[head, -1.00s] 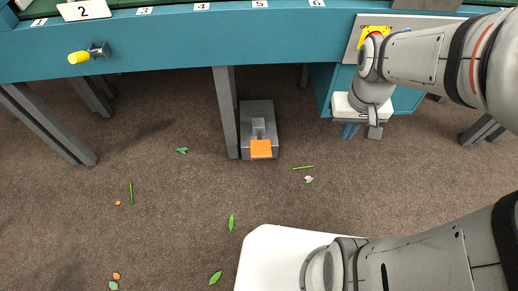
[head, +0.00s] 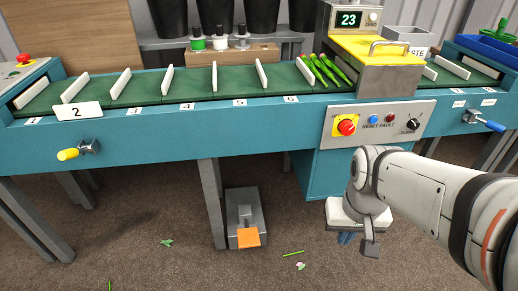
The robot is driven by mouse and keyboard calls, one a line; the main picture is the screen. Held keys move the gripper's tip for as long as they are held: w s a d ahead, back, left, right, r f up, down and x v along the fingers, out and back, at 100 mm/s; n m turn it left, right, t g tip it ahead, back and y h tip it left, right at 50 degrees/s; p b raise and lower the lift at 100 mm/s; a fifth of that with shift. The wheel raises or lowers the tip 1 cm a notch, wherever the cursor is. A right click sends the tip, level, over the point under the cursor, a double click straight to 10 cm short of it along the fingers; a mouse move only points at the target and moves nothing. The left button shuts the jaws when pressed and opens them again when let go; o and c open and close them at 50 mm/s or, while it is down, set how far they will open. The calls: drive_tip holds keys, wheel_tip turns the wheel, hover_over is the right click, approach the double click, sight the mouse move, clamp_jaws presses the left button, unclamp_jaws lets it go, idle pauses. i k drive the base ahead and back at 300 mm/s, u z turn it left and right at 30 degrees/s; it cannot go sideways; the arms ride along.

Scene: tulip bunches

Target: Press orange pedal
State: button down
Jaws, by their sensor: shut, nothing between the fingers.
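The orange pedal (head: 249,238) sits on the front of a grey metal foot unit on the floor, beside a table leg, below the conveyor bench. My gripper (head: 346,238) points down in front of the bench's blue cabinet, to the right of the pedal and apart from it. It is shut and empty. Its fingertips are small and partly hidden under its white body.
The conveyor (head: 190,90) has green belt slots with white dividers, and several tulip stems (head: 328,68) lie near the yellow-lidded machine (head: 375,50). A control panel (head: 375,125) has a red stop button (head: 346,127). A yellow-tipped handle (head: 69,154) juts from the bench front. Leaf scraps lie on otherwise open floor.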

sight(248, 237)
drive_tip(key=u, duration=1.9)
drive_tip(key=k, duration=0.7)
drive_tip(key=z, duration=0.8)
drive_tip(key=i, duration=1)
drive_tip(key=z, duration=0.05)
